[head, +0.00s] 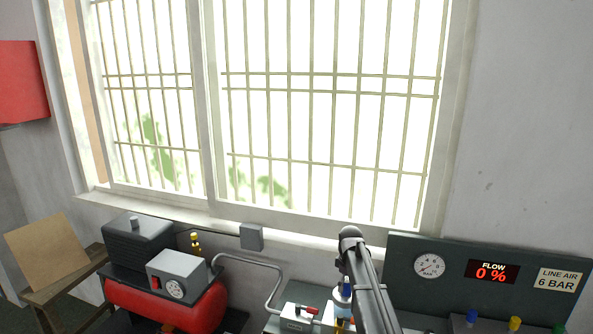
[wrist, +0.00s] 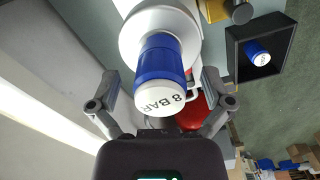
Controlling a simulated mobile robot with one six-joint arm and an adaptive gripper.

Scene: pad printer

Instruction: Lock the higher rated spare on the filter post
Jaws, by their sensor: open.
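A blue cylinder with a white end marked "8 BAR" (wrist: 160,75) is in the middle of the wrist view, its printed end toward the camera. Its far end meets a white round body (wrist: 130,40), perhaps the filter post; I cannot tell whether it is locked there. My gripper (wrist: 160,88) is open, with one finger on each side of the cylinder and visible gaps. A second blue cylinder with a white printed end (wrist: 257,52) lies in a black tray (wrist: 284,62) at the right; its rating is too small to read. In the head view, my arm partly hides a blue and white part (head: 345,288).
A dark panel (head: 440,295) at the right holds a gauge (head: 429,266), a "FLOW 0 %" display (head: 492,272) and a "LINE AIR 6 BAR" sign (head: 557,280). A red compressor (head: 165,305) stands at the left. A bent grey pipe (head: 275,280) runs beside my arm.

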